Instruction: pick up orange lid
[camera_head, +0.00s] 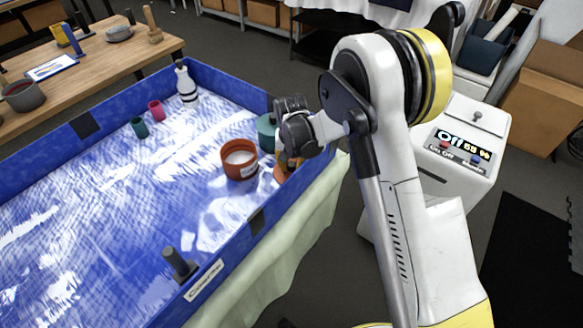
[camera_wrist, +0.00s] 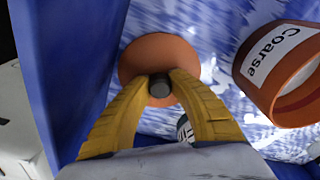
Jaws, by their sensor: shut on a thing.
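The orange lid (camera_wrist: 160,52) is a round disc with a dark grey knob in its middle. In the wrist view my gripper (camera_wrist: 159,84) has its two yellow fingers closed on either side of the knob. In the head view the lid (camera_head: 281,172) is mostly hidden behind my gripper (camera_head: 290,162), near the right wall of the blue tray. I cannot tell whether the lid touches the tray floor.
An orange pot (camera_head: 239,160) labelled "Coarse" (camera_wrist: 272,45) stands close beside the lid. A teal container (camera_head: 267,132) stands just behind. The blue tray wall (camera_wrist: 70,70) is close on the other side. The tray's middle is clear. A dark peg-like thing (camera_head: 179,264) stands at the front.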

